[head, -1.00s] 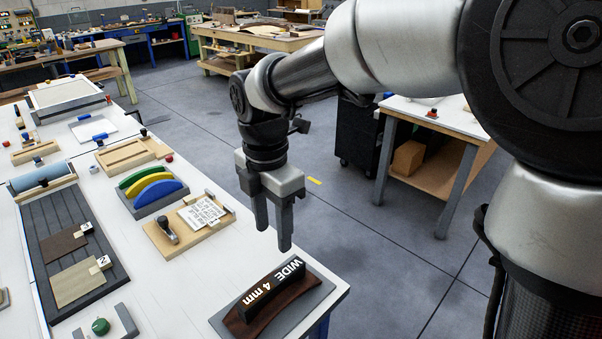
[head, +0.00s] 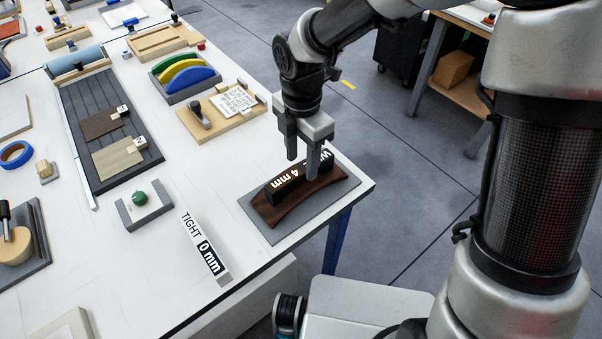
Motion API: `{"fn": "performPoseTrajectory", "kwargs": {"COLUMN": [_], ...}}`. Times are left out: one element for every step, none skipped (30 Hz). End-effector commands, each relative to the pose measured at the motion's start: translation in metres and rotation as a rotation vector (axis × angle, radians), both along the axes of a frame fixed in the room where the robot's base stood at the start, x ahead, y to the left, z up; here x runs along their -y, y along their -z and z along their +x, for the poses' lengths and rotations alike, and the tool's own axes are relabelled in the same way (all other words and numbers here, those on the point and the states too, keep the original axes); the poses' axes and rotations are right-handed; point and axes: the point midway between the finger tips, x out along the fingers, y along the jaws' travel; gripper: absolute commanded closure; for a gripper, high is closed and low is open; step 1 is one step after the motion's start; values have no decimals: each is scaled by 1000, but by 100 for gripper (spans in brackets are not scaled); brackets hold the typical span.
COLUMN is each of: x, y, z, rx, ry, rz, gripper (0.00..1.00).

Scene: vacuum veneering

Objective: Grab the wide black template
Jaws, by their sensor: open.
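The wide black template (head: 286,185) is a black block with white lettering, "4 mm" and part of "WIDE". It stands on a curved dark brown wooden piece (head: 268,211), which rests on a grey mat (head: 283,231) at the table's right corner. I cannot tell the exact height of the fingertips above the template.
A "TIGHT 0 mm" block (head: 207,248) lies front left of the mat. A fixture with a green knob (head: 139,198), a wooden board with a card (head: 222,108) and a rack of coloured arcs (head: 183,78) stand nearby. White table (head: 180,165) is bare between them.

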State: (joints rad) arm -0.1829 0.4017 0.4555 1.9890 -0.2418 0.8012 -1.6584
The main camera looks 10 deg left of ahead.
Motion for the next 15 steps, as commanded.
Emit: {"fn": "performPoseTrajectory", "kwargs": {"x": [-1, -1, -2, -2, -2, -2, -2, -2, -2, -2, -2, -2, -2, -2, -2], "y": [11, 15, 21, 26, 30, 34, 36, 38, 39, 40, 40, 40, 40, 40, 40], "z": [-1, -1, -1, -1, 0, 0, 0, 0, 0, 0, 0, 0, 0, 0, 0], "rx": [-5, -5, -5, -6, -4, -4, -4, -3, -2, -2, -1, -1, -1, -1, -1], "ry": [-2, -3, -4, -3, -2, -1, -1, -1, -1, -2, -2, -1, -1, -1, -1], "rz": [-3, -3, -3, -2, -2, -2, -2, -2, -1, -1, 0, 0, 0, 0, 0], "gripper": [55, 55, 55, 55, 55, 55, 55, 55, 55, 55, 55, 55, 55, 55, 55]}}
